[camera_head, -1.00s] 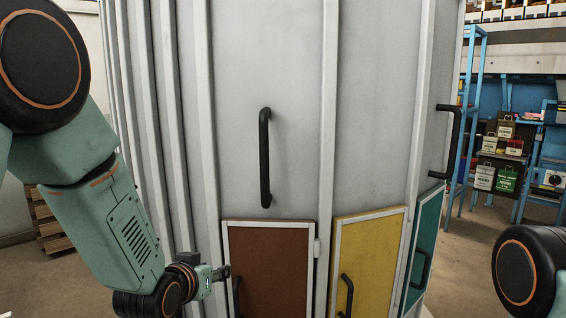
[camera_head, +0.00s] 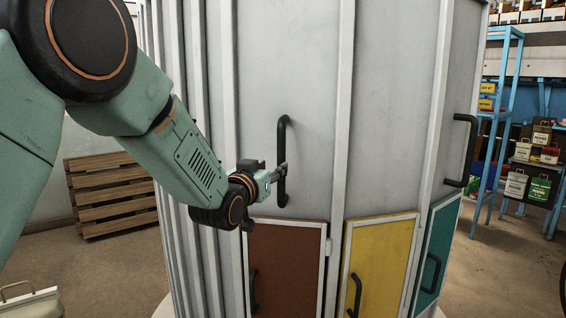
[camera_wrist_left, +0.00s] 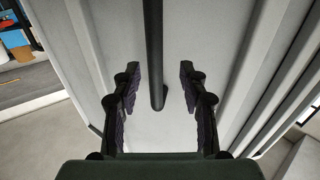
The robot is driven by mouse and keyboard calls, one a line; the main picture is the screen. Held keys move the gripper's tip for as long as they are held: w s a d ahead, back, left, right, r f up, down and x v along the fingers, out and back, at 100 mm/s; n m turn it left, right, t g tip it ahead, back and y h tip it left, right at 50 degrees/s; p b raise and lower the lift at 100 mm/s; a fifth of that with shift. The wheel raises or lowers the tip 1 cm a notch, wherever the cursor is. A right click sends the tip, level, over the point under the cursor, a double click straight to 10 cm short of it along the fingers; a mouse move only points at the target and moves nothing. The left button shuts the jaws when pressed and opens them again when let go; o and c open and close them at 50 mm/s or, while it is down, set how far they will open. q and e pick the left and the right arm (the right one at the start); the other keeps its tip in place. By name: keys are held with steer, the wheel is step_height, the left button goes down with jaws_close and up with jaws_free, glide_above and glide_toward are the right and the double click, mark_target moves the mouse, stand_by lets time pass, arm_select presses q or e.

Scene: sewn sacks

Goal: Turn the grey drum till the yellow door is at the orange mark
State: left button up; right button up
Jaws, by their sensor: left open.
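The grey drum (camera_head: 393,110) stands upright in front of me. It carries a brown door (camera_head: 288,262), a yellow door (camera_head: 384,255) to its right and a teal door (camera_head: 436,250) further right. A black upright handle (camera_head: 281,145) is on the panel above the brown door. My left gripper (camera_head: 280,173) is at the lower part of this handle. In the left wrist view the black handle (camera_wrist_left: 155,50) stands between the open fingers of my left gripper (camera_wrist_left: 158,93), with gaps on both sides. No orange mark shows on or beside the drum. My right gripper is not in view.
Another black handle (camera_head: 461,150) is on the drum's right panel. A wooden pallet (camera_head: 108,195) leans at the left.

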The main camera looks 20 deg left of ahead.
mark_target(280, 162)
arm_select(q)
steer(key=w, duration=0.1)
steer(key=w+d, duration=0.1)
steer(key=w, duration=0.1)
steer(key=w+p, duration=0.1)
steer(key=w, duration=0.1)
steer(key=shift+d+r, duration=0.2)
steer(key=shift+d, duration=0.1)
steer(key=shift+w+f, duration=0.1)
steer(key=shift+w, duration=0.3)
steer(key=shift+w+a+f, duration=0.1)
steer(key=shift+w+a, duration=0.05)
steer(key=shift+a, duration=0.35)
steer(key=shift+s+a, duration=0.1)
steer(key=shift+s, duration=0.1)
steer(key=shift+s+d+r, duration=0.25)
steer(key=shift+d, duration=0.05)
steer(key=shift+c, duration=0.5)
steer(key=shift+w+d, duration=0.2)
steer(key=shift+d, duration=0.1)
steer(key=c, duration=0.3)
steer(key=shift+w+a+f, duration=0.15)
steer(key=shift+a+f, duration=0.1)
steer(key=shift+a, duration=0.15)
steer(key=c, duration=0.5)
steer(key=shift+d, duration=0.15)
jaws_close()
